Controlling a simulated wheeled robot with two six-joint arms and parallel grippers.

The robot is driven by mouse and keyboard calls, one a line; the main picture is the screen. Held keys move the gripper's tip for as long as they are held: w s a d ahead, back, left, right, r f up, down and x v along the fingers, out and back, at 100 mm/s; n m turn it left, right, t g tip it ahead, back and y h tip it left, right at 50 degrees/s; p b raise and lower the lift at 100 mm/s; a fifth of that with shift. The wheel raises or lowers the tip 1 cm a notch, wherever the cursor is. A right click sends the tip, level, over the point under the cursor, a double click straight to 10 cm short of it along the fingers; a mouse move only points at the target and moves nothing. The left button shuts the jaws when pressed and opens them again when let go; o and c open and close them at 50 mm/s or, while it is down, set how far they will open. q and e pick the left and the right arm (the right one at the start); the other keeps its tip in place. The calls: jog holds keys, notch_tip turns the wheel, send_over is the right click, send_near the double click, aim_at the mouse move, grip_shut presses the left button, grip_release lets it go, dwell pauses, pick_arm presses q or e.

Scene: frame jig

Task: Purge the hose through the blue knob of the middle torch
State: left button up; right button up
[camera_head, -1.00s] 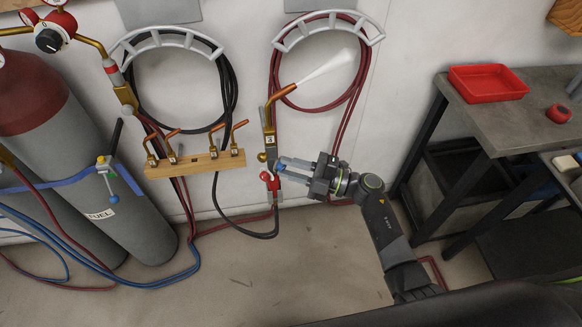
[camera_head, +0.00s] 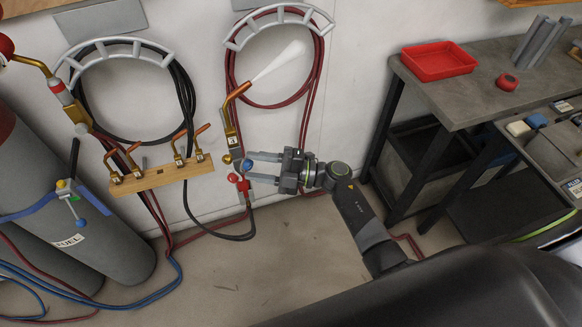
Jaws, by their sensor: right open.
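The middle torch (camera_head: 233,134) stands against the wall, with a brass body, a small number label and a copper tube bent up to the right. A white plume (camera_head: 280,61) comes from its tip. The blue knob (camera_head: 246,166) is low on its right side, with a brass ball (camera_head: 226,159) to the left. My right gripper (camera_head: 250,166) comes in from the right, its two fingers apart above and below, with the blue knob at their tips. Contact cannot be told. A red-handled valve (camera_head: 241,183) sits just below. My left gripper is not in view.
A wooden rack (camera_head: 170,177) with several copper tips is at the left. Grey gas cylinders (camera_head: 105,262) stand farther left. Coiled hoses (camera_head: 270,103) hang on wall hooks. A workbench (camera_head: 450,100) with a red tray (camera_head: 438,62) is at the right.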

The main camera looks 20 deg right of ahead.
jog(key=b+v, duration=0.5)
jog(key=v, duration=1.2)
jog(key=shift+s+d, duration=0.15)
jog(key=shift+d, duration=0.05)
dwell(1.2)
jog(key=s+a+r+n+t+h+b, duration=0.2)
jog(key=s+a+n+t+h+b, duration=0.3)
jog(key=n, duration=1.2)
jog(key=shift+t+h, duration=0.4)
jog(key=shift+h, duration=0.1)
jog(key=p+x, duration=0.1)
jog(key=x, duration=0.4)
jog(key=p+x, duration=0.2)
jog(key=x, duration=0.3)
jog(key=a+p+x, duration=0.1)
jog(key=x, duration=0.5)
jog(key=shift+s, duration=0.3)
jog(key=shift+c, duration=0.5)
